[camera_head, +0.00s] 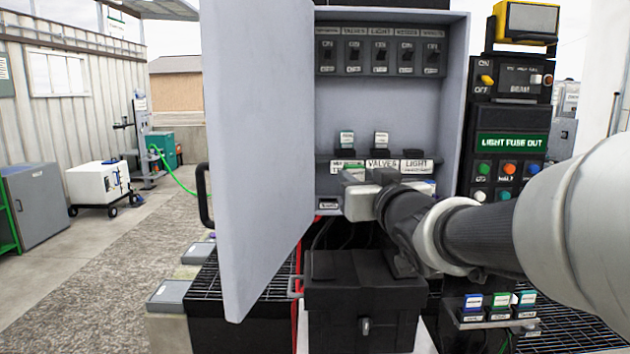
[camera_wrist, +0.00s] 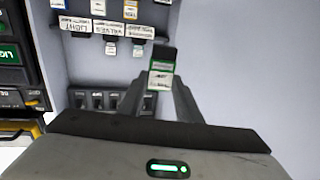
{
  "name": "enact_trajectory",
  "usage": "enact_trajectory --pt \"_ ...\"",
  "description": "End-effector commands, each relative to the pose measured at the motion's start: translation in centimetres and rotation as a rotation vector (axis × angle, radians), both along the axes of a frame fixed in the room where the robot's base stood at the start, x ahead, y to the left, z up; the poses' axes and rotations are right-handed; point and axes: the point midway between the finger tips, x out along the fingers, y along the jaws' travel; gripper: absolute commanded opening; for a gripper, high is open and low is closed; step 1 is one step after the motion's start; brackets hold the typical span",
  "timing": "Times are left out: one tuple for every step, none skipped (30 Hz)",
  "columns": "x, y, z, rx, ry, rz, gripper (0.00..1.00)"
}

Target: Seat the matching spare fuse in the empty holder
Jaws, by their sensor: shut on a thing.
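My gripper (camera_wrist: 158,88) is shut on a fuse (camera_wrist: 161,77) with a green band, a white label and a dark end, held in front of the open cabinet. In the head view the gripper (camera_head: 353,179) is below the shelf labels, and the fuse is mostly hidden there. The holder labelled LIGHT (camera_head: 416,163) shows no fuse above its label. Fuses stand in the VALVES holder (camera_head: 381,140) and the holder left of it (camera_head: 347,140). The wrist view is upside down; the LIGHT label (camera_wrist: 75,25) is at its upper left.
The grey cabinet door (camera_head: 255,150) stands open on the left. Breakers (camera_head: 380,52) line the cabinet top. A panel sign reads LIGHT FUSE OUT (camera_head: 512,143). Several fuses with blue, green and teal bands sit on a small rack (camera_head: 490,321) at lower right. A black box (camera_head: 362,300) stands below.

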Motion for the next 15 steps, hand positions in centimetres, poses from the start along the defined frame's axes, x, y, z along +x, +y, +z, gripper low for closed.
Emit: enact_trajectory --pt "0.0 0.0 0.8 0.0 -0.001 0.0 0.09" --pt "0.0 0.0 1.0 0.0 -0.001 0.0 0.09" --pt "0.0 0.0 1.3 0.0 0.0 0.0 0.09" --pt "0.0 0.0 1.6 0.0 0.0 -0.001 0.09" --pt "0.0 0.0 1.8 0.0 0.0 -0.001 0.09" --pt "0.0 -0.1 2.1 0.0 0.0 -0.001 0.09" --pt "0.0 0.0 2.4 0.0 0.0 -0.001 0.09" --pt "0.0 0.0 2.6 0.0 0.0 -0.001 0.09" --pt "0.0 0.0 2.9 0.0 0.0 0.0 0.09" --pt "0.0 0.0 3.2 0.0 0.0 0.0 0.09" --pt "0.0 0.0 3.4 0.0 0.0 0.0 0.09" --pt "0.0 0.0 3.7 0.0 0.0 0.0 0.09" --pt "0.0 0.0 4.0 0.0 0.0 0.001 0.09" --pt "0.0 0.0 4.2 0.0 0.0 0.001 0.09" --pt "0.0 0.0 4.6 0.0 -0.001 0.001 0.09"
